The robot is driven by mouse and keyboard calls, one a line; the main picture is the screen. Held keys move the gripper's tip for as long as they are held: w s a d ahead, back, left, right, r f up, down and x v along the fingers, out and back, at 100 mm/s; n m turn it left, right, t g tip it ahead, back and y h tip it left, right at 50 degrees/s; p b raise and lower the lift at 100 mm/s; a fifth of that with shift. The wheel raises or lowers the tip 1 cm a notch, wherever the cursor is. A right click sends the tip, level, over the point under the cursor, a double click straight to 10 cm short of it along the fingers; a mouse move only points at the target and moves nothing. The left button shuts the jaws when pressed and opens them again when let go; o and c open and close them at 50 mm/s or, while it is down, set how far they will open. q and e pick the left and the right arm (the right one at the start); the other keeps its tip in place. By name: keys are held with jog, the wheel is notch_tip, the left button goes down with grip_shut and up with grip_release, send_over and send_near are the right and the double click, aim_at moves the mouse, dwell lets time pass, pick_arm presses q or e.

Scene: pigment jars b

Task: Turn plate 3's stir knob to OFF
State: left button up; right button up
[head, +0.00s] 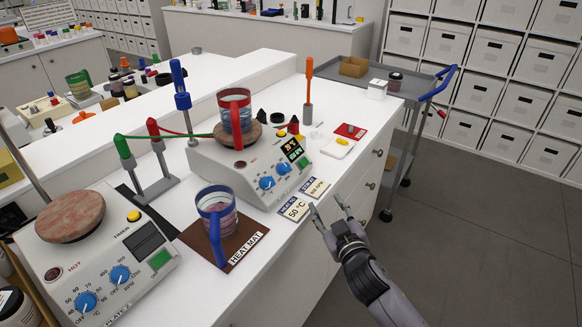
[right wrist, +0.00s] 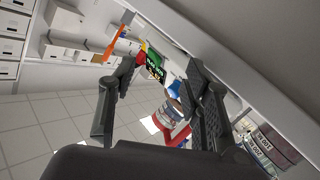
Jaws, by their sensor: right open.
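The middle hot plate (head: 228,165), likely plate 3, has two blue knobs on its sloped front. The right one (head: 283,168), likely the stir knob, sits below a lit display (head: 293,149). The left one (head: 266,183) is beside it. I cannot read where either points. A red-handled beaker (head: 235,112) stands on its round top. My right gripper (head: 328,206) is open and empty, in front of the plate's right side, apart from both knobs. In the right wrist view, the open fingers frame part of the bench; the knobs are not clear. My left gripper is not in view.
A blue-handled beaker (head: 218,215) stands on the brown heat mat (head: 250,246). Plate 2 (head: 110,272) is at front left. Cards reading 50 °C (head: 294,209) and an RPM value (head: 314,187) lie before the middle plate. A grey cart (head: 412,84) stands right; floor beside it is clear.

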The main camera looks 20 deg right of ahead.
aim_at(287, 167)
jog(key=w+a+r+n+g+y, duration=0.2)
jog(key=w+a+r+n+y, duration=0.15)
jog(key=r+n+y, duration=0.55)
jog(key=w+a+r+n+g+y, duration=0.2)
jog(key=a+r+n+y, duration=0.4)
jog(key=r+n, duration=0.45)
jog(key=s+d+f+g+h, duration=0.15)
jog(key=d+g+h, duration=0.5)
jog(key=d, duration=0.75)
jog(key=shift+n, duration=0.45)
jog(key=p+x, duration=0.2)
jog(key=x, duration=1.5)
jog(key=shift+w+a+f, duration=0.1)
jog(key=shift+f, duration=0.3)
jog(key=shift+c, duration=0.2)
grip_shut()
